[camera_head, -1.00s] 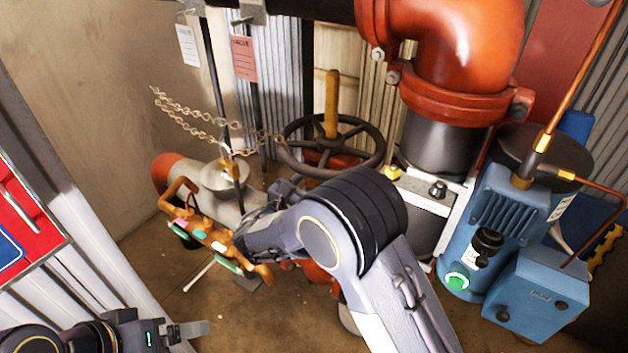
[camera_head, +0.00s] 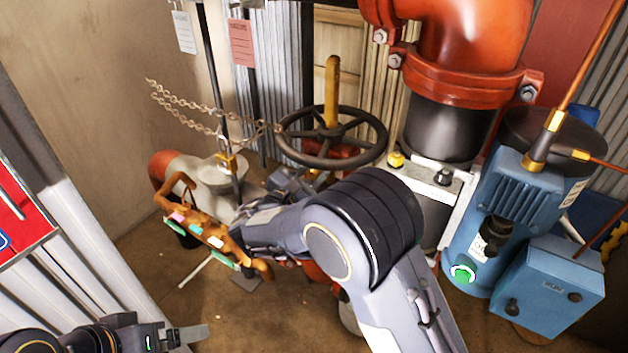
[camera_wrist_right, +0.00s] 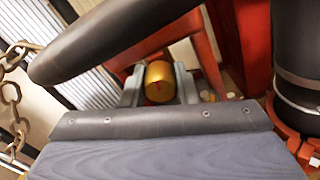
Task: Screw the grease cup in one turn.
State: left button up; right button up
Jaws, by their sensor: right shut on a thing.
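The grease cup (camera_wrist_right: 159,82) is a brass-gold cylinder with a small red mark on its face, in the middle of the right wrist view. The fingers of my right gripper (camera_wrist_right: 160,88) lie on both sides of it and are shut on it. In the head view my right gripper (camera_head: 300,182) reaches in below the handwheel (camera_head: 333,137) at the red valve; the cup cannot be made out there. My left gripper (camera_head: 190,335) is low at the left, away from the valve; its finger gap does not show clearly.
The dark handwheel rim passes close above my right gripper in the wrist view. A chain (camera_head: 190,115) hangs left of the wheel. An orange rack with coloured tags (camera_head: 195,222) stands beside my right forearm. A blue pump (camera_head: 515,215) and red elbow pipe (camera_head: 470,40) are at the right.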

jog(key=m+b, duration=0.2)
jog(key=b, duration=0.1)
jog(key=shift+f+m, duration=0.2)
jog(key=shift+m, duration=0.2)
jog(key=shift+r+m+b, duration=0.15)
jog(key=shift+m+b, duration=0.55)
jog(key=shift+b, duration=0.25)
jog(key=o, duration=1)
jog(key=v, duration=0.8)
